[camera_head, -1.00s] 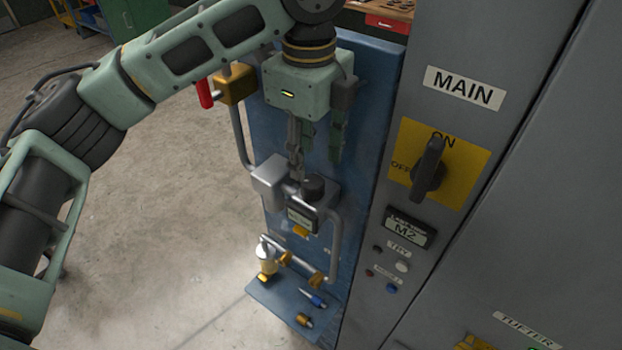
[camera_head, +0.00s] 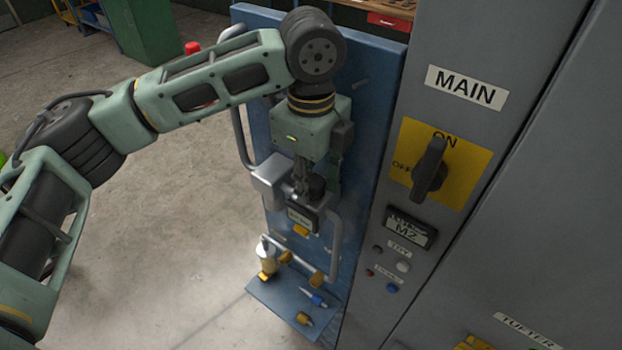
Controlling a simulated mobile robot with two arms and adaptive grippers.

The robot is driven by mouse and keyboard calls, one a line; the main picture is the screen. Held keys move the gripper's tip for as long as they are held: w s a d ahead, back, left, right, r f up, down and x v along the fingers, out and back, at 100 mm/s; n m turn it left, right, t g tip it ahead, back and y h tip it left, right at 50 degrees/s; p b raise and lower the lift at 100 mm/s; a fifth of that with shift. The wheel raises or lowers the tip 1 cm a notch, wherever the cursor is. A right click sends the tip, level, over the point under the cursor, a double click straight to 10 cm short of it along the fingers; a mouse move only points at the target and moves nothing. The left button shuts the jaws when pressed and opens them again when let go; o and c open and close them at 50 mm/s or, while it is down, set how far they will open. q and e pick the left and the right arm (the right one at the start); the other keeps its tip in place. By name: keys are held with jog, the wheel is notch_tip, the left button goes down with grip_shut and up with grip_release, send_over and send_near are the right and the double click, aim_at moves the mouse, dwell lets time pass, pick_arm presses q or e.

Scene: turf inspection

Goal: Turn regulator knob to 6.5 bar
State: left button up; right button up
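The regulator is a grey and dark unit with a black knob (camera_head: 317,187) on top and a small display (camera_head: 300,217) on its front, mounted on a blue upright panel (camera_head: 375,100). My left gripper (camera_head: 317,183) points down at the knob from above. Its fingers are apart, one on each side of the knob, and look open. I cannot tell whether they touch it. The fingers partly hide the knob, and the display is too small to read. My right gripper is not in view.
Pipes (camera_head: 333,250) run around the regulator. A blue shelf (camera_head: 285,308) below carries small brass and blue fittings. A grey cabinet to the right has a black MAIN switch (camera_head: 429,170) on a yellow plate. The concrete floor at left is clear.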

pick_arm(q)
jog(key=c, duration=0.5)
jog(key=m, duration=0.4)
jog(key=shift+a, duration=0.1)
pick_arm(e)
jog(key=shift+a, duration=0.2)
pick_arm(q)
jog(key=o, duration=0.9)
jog(key=shift+o, duration=0.5)
jog(key=shift+s+a, duration=0.1)
jog(key=shift+a, duration=0.1)
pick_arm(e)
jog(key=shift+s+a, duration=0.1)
pick_arm(q)
jog(key=shift+d, duration=0.15)
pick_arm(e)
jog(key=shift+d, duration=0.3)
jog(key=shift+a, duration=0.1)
